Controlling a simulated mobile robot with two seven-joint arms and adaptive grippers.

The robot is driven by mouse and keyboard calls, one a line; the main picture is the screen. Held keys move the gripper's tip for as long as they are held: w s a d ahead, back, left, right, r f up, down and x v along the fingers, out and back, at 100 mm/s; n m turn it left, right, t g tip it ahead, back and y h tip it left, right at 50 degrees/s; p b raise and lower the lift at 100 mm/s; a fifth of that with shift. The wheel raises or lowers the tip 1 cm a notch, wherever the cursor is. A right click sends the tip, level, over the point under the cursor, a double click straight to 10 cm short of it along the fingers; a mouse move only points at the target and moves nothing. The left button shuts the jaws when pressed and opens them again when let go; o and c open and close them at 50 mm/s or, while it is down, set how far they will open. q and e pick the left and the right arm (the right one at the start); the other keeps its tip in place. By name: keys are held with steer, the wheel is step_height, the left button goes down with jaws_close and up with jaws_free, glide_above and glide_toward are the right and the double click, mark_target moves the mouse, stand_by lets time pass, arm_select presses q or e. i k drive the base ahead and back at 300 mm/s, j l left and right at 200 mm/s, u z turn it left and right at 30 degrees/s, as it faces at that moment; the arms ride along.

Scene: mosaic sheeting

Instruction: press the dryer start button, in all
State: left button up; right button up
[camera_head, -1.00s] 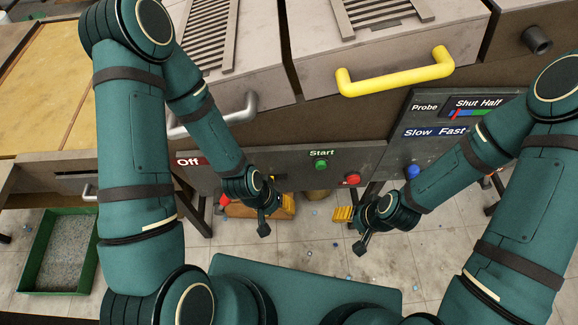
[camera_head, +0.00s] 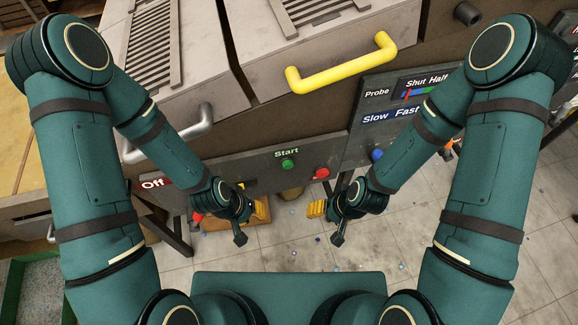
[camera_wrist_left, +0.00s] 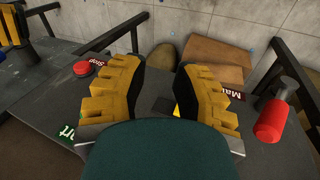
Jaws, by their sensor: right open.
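That view shows part of the green "Start" lettering (camera_wrist_left: 68,135); the button itself is hidden. My right gripper (camera_head: 320,214) is open and empty, below and right of the button. Its yellow finger also shows in the left wrist view (camera_wrist_left: 12,25).
A red stop button (camera_head: 321,173) is right of the green one; a blue button (camera_head: 376,155) is further right. A red handle (camera_wrist_left: 270,120) stands near the "Main" label. A yellow bar handle (camera_head: 342,66) and a grey handle (camera_head: 180,136) project above the panel.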

mark_target(287, 164)
steer(key=k+z, duration=0.2)
steer(key=z, duration=0.15)
steer(key=k+z, duration=0.2)
steer(key=z, duration=0.2)
steer(key=k+l+z, duration=0.15)
steer(key=z, duration=0.2)
